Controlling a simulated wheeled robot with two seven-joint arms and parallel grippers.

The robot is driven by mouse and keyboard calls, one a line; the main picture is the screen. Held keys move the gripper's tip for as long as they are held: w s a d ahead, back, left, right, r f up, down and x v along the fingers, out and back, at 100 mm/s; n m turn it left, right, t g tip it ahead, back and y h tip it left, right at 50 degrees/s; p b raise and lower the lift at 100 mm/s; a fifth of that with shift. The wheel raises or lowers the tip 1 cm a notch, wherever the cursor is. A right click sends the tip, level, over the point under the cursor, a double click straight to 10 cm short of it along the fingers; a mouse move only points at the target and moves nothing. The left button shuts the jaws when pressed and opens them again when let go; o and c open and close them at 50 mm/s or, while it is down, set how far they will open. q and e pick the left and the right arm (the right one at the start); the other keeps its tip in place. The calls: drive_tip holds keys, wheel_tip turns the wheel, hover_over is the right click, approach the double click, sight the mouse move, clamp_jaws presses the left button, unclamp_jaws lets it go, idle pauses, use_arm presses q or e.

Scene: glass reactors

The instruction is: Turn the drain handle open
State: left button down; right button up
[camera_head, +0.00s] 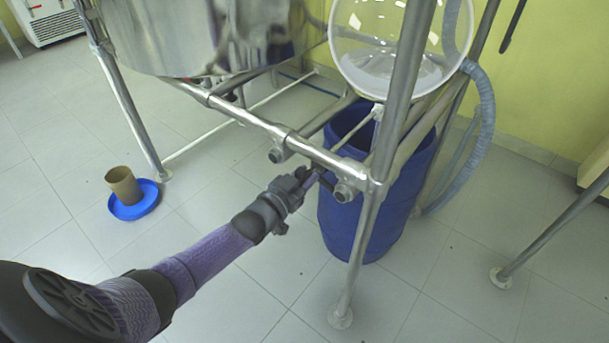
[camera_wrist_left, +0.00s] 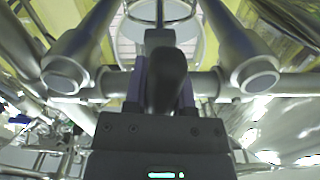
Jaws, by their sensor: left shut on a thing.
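The drain handle is a dark rounded lever; in the left wrist view the handle (camera_wrist_left: 166,80) stands upright in the middle, between the two fingers of my left gripper (camera_wrist_left: 163,92). My left gripper also shows in the head view (camera_head: 316,179), reaching in from the lower left to the front frame rail. It is shut on the handle there. The handle is mostly hidden by the gripper in the head view. The glass vessel (camera_head: 375,75) hangs above and behind it. My right gripper is not in view.
A blue barrel (camera_head: 340,222) stands behind the frame leg, below the vessel. Metal frame tubes (camera_head: 240,117) surround the gripper, and tube ends stick out on both sides. A brown cup (camera_head: 124,186) stands on a blue lid (camera_head: 135,211) at left. Front floor is clear.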

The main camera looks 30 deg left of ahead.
use_arm(q)
drive_tip(key=shift+n, duration=0.5)
drive_tip(key=c, duration=0.7)
unclamp_jaws()
drive_tip(key=shift+s, duration=0.1)
drive_tip(key=s+p, duration=0.1)
drive_tip(key=s, duration=0.2)
drive_tip(key=s+p, duration=0.2)
drive_tip(key=s, duration=0.1)
drive_tip(key=s+p, duration=0.1)
drive_tip(key=s, duration=0.2)
drive_tip(key=shift+s+a+p, duration=0.3)
drive_tip(key=shift+s+a, duration=0.05)
